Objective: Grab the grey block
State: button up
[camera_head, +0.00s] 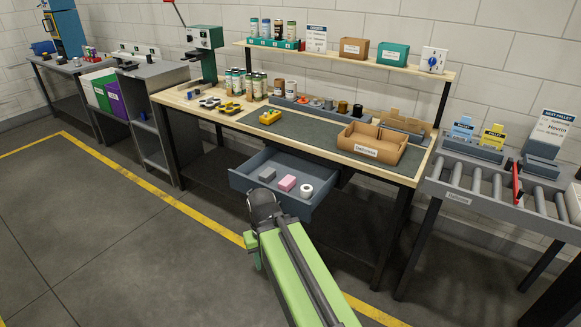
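A small dark grey block (267,174) lies in the open grey drawer (237,182) under the workbench, toward the drawer's left side. A pink block (287,183) and a white roll (306,191) lie to its right in the same drawer. The end of my arm with my gripper (263,198) is dark and stands at the drawer's front, just below the grey block in the picture. It looks apart from the block. The fingers cannot be made out, and part of the drawer's front is hidden behind the arm.
The workbench (338,163) stands above the drawer, with a brown cardboard box (372,143), a yellow device (270,116) and cans (257,88) on it. A roller conveyor (500,187) stands at the right. A yellow line (160,194) crosses the clear floor at the left.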

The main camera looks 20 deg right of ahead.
aim_at(269, 173)
jog(key=z, duration=0.15)
jog(key=i, duration=0.9)
jog(key=u, duration=0.7)
jog(key=i, duration=0.75)
jog(key=u, duration=0.6)
